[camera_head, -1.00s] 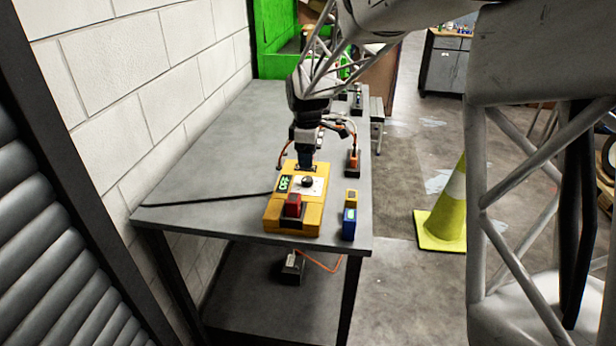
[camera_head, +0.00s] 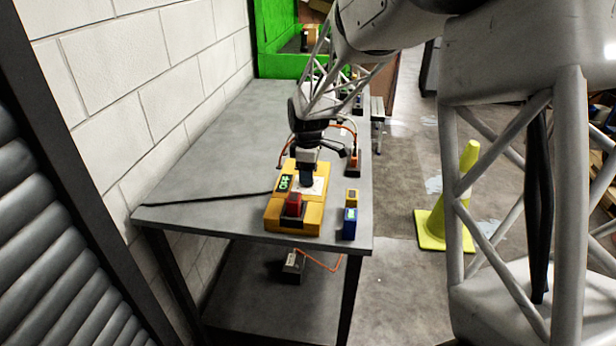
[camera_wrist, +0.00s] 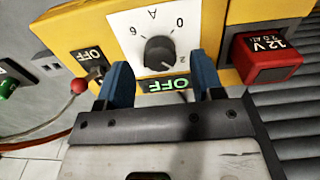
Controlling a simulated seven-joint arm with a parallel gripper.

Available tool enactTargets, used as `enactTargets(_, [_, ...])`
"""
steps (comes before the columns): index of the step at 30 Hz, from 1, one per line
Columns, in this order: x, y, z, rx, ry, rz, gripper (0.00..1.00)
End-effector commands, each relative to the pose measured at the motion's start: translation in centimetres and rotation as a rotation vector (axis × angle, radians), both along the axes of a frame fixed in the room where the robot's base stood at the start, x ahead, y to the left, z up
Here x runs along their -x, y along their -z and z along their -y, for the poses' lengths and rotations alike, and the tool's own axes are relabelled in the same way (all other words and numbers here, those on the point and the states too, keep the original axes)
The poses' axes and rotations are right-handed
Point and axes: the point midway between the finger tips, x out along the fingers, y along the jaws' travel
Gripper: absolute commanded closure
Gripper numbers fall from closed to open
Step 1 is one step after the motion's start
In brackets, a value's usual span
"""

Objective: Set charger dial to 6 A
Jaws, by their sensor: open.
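The yellow charger (camera_head: 275,213) stands at the front of the grey bench. Its black dial knob (camera_wrist: 160,52) sits on a white scale plate (camera_wrist: 128,45) with figures and an A, upside down in the wrist view; I cannot tell its exact setting. The lit green display (camera_wrist: 167,85) reads OFF. My gripper (camera_wrist: 162,82) is open, its two blue fingers apart on either side of the knob and display, with no clear contact. In the head view my gripper (camera_head: 306,178) comes down over the plate and hides the knob.
A red 12 V block (camera_wrist: 272,60) is mounted on the charger beside the dial. A red-tipped toggle (camera_wrist: 80,86) by an OFF label is on the other side. A blue block (camera_head: 349,224) and small yellow block (camera_head: 352,198) stand right of the charger. A brick wall (camera_head: 90,75) bounds the left.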

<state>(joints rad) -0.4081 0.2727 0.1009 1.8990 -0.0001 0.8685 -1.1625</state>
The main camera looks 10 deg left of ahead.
Motion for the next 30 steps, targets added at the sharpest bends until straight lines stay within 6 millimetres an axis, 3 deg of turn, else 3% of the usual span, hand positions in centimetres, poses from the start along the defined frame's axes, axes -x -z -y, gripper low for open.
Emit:
enactTargets(6, [0.0, 1.7, 0.0, 0.000, 0.000, -0.001, 0.39])
enactTargets(17, [0.0, 2.0, 0.0, 0.000, 0.000, 0.000, 0.39])
enactTargets(27, [0.0, 2.0, 0.0, 0.000, 0.000, 0.000, 0.88])
enactTargets(30, [0.0, 2.0, 0.0, 0.000, 0.001, 0.000, 0.88])
